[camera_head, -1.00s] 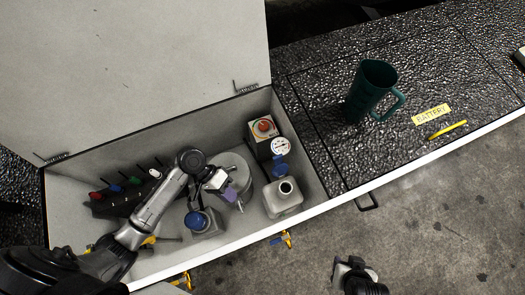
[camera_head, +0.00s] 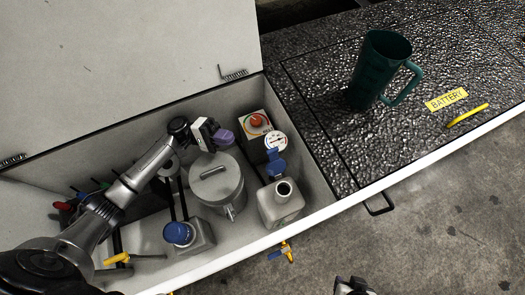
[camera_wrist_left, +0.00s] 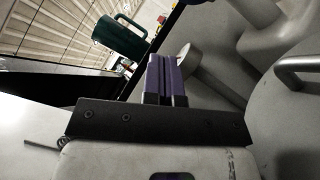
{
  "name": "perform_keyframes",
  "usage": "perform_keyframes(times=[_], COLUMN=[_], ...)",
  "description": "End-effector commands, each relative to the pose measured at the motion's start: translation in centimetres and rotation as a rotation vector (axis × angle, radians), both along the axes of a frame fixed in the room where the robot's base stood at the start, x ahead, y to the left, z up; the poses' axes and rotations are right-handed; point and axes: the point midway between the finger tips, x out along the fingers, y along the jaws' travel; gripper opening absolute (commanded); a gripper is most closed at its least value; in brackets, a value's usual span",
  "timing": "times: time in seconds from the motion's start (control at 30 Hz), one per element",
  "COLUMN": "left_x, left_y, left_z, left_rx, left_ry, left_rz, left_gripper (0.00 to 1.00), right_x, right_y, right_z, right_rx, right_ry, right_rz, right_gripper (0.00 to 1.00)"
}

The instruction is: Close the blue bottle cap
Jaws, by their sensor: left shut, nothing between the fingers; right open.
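A grey bottle (camera_head: 281,210) with an open round mouth stands at the right of the bin in the head view. Its blue cap (camera_head: 277,165) stands raised behind the mouth, off the opening. Another grey bottle (camera_head: 200,240) has a round blue cap (camera_head: 178,233) on its top. My left gripper (camera_head: 224,140) is shut and empty, above the back of the bin, left of and behind the raised cap. Its purple fingers (camera_wrist_left: 166,78) are together in the left wrist view. My right gripper (camera_head: 350,286) is open, only partly visible at the bottom edge.
A lidded grey pot (camera_head: 216,183) stands left of the open bottle. A red-knobbed box (camera_head: 257,123) and a white gauge (camera_head: 275,141) are behind the cap. A green jug (camera_head: 378,70) stands on the black top outside. The bin's front wall is close.

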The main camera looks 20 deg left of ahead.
Motion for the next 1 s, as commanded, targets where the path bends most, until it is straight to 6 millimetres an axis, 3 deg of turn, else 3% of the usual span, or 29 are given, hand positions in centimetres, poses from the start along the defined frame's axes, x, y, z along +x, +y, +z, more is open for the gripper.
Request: perform_keyframes(times=[0.5, 1.0], left_x=[1.0, -1.4], left_y=[-8.7, -11.4], left_z=[2.8, 4.4], left_rx=[-0.001, 0.000], left_ry=[-0.003, 0.000], left_rz=[-0.004, -0.002], left_gripper=[0.00, 0.00], right_x=[0.0, 0.0], right_y=[0.0, -0.1], right_z=[-0.9, -1.1], right_rx=[0.000, -0.001], right_ry=[0.000, 0.000], right_rz=[0.000, 0.001], right_gripper=[0.43, 0.43])
